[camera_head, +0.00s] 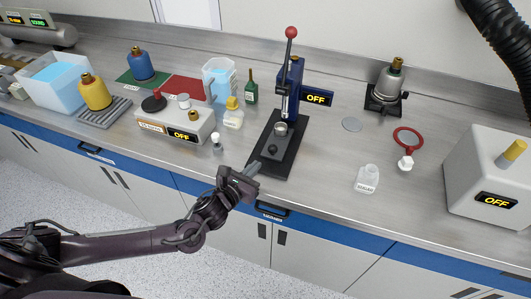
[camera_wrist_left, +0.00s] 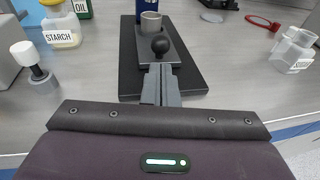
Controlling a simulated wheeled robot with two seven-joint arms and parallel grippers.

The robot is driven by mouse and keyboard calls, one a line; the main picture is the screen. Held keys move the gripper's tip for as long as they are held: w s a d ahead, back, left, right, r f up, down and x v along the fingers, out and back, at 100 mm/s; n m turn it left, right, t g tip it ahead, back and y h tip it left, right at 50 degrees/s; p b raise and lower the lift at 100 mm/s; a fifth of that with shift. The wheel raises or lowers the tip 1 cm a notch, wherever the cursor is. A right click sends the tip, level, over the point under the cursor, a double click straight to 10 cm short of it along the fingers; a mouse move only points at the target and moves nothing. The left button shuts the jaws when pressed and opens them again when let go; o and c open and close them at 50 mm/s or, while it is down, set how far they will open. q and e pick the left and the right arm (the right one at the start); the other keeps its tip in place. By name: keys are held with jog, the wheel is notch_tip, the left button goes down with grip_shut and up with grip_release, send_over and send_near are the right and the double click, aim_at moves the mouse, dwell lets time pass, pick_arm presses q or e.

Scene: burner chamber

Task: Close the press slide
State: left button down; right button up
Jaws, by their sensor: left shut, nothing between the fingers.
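The press (camera_head: 291,85) stands on a black base, with a blue column, a lever with a red ball and an "OFF" sign (camera_head: 316,97). Its slide (camera_wrist_left: 178,53) lies on the base and carries a grey cup (camera_head: 281,128) and, on its near part, a black knob (camera_head: 272,149). The cup (camera_wrist_left: 151,22) and knob (camera_wrist_left: 160,45) also show in the left wrist view. My left gripper (camera_head: 254,168) is shut and empty at the near edge of the base. In the left wrist view its fingertips (camera_wrist_left: 160,70) point at the knob from just in front; contact cannot be told.
A sugar jar (camera_head: 367,179) stands to the right. A burner box (camera_head: 175,122) is further left. The counter right of the base is clear up to the sugar jar.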

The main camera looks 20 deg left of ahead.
aim_at(269, 148)
pick_arm(q)
jog(key=p+x, duration=0.1)
jog(key=x, duration=0.4)
jog(key=shift+r, duration=0.1)
jog(key=shift+p+x, duration=0.3)
jog(key=shift+x, duration=0.45)
jog(key=shift+w, duration=0.1)
pick_arm(e)
jog(key=shift+w+d+r, duration=0.35)
jog(key=shift+d+r, duration=0.05)
jog(key=shift+r, duration=0.15)
jog(key=shift+w+d+r, duration=0.35)
jog(key=shift+d+r, duration=0.05)
jog(key=shift+r, duration=0.1)
jog(key=shift+a, duration=0.1)
pick_arm(q)
jog(key=shift+w, duration=0.15)
jog(key=w+b, duration=0.2)
jog(key=w, duration=0.1)
jog(key=shift+w+b, duration=0.2)
jog(key=shift+b, duration=0.1)
pick_arm(e)
jog(key=shift+s+a+f, duration=0.15)
jog(key=shift+f, duration=0.45)
jog(key=shift+s+a+f, duration=0.1)
jog(key=shift+a+f, duration=0.05)
jog(key=shift+f, duration=0.4)
